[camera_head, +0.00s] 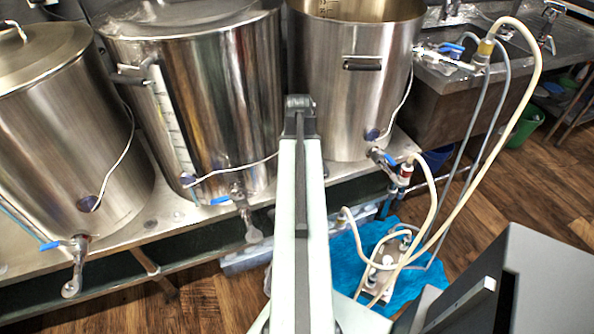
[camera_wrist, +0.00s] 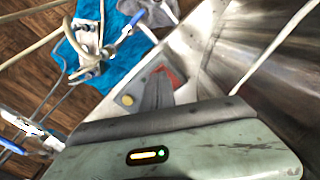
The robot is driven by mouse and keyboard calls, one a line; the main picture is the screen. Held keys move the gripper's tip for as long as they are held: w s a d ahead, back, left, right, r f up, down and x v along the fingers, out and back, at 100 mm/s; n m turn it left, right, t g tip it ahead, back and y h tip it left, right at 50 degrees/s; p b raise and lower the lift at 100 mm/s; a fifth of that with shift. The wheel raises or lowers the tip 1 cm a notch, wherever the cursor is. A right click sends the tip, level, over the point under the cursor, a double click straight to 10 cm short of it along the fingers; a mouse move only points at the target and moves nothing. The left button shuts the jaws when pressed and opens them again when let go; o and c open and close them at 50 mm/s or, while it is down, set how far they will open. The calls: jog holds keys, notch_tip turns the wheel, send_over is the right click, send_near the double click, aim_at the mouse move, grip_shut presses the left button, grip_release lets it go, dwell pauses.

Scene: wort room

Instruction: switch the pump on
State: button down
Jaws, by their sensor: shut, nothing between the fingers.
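The pump (camera_head: 380,272) is a small pale and metallic unit on a blue cloth on the floor, right of my arm in the head view. Hoses loop over and around it. The wrist view shows the pump (camera_wrist: 88,45) at upper left, apart from my gripper. In the head view my arm reaches up the middle, and the fingers cannot be made out.
Steel kettles (camera_head: 205,95) with blue-handled taps stand on a metal bench (camera_head: 165,215). The blue cloth (camera_head: 345,252) lies below it. A long pale hose (camera_head: 528,85) arcs from the upper right down to the pump. A sink (camera_head: 450,105) stands behind at right.

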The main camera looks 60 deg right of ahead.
jog(key=shift+f+b, duration=0.8)
jog(key=shift+f, duration=0.1)
notch_tip(320, 180, up, 6)
jog(key=p, duration=0.6)
jog(key=shift+r, duration=0.2)
jog(key=shift+f, duration=0.15)
jog(key=shift+s, duration=0.1)
